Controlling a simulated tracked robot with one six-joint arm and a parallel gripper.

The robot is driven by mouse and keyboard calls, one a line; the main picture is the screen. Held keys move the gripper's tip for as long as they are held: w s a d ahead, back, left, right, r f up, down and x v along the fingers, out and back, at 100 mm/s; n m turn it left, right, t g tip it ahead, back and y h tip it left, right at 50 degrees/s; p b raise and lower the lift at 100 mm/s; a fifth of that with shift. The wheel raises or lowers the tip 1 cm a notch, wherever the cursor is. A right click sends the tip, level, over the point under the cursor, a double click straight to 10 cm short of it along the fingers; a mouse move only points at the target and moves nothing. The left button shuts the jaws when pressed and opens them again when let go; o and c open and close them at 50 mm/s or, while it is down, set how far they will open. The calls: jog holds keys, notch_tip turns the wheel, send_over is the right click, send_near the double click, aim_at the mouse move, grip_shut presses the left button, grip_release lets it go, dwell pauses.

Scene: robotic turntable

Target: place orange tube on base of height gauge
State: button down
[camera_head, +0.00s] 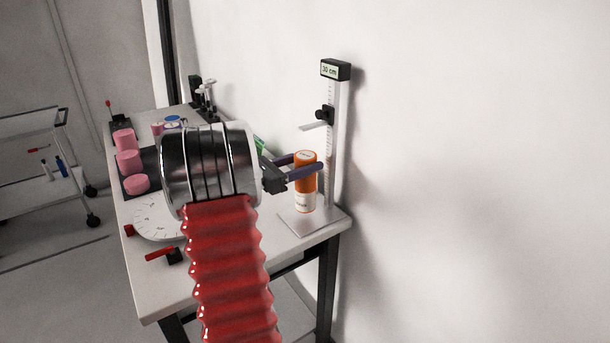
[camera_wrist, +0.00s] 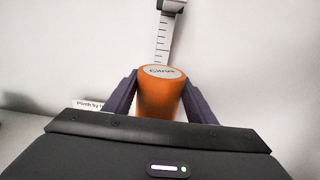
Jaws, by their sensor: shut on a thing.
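The orange tube (camera_head: 305,182) stands upright between the fingers of my gripper (camera_head: 301,168), over the base of the height gauge (camera_head: 316,222). Its white-labelled lower end appears at or just above the base; I cannot tell whether it touches. The wrist view shows the orange tube (camera_wrist: 160,97) with its pale printed top, between the two purple fingers of my gripper (camera_wrist: 160,92), which is shut on it. The height gauge (camera_head: 334,140) has a vertical scale, a slider and a display reading 30 cm. Its scale also shows behind the tube in the wrist view (camera_wrist: 161,42).
Several pink cylinders (camera_head: 129,161) stand at the table's left side near a white dial-like turntable (camera_head: 157,218). A red-handled item (camera_head: 159,253) lies near the front left. The white wall (camera_head: 450,150) is close behind the gauge. The table (camera_head: 165,290) is clear at its front edge.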

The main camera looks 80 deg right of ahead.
jog(key=shift+s+d+f, duration=0.15)
jog(key=shift+f, duration=1.7)
jog(key=c, duration=0.8)
grip_release()
jog(key=v, duration=1.2)
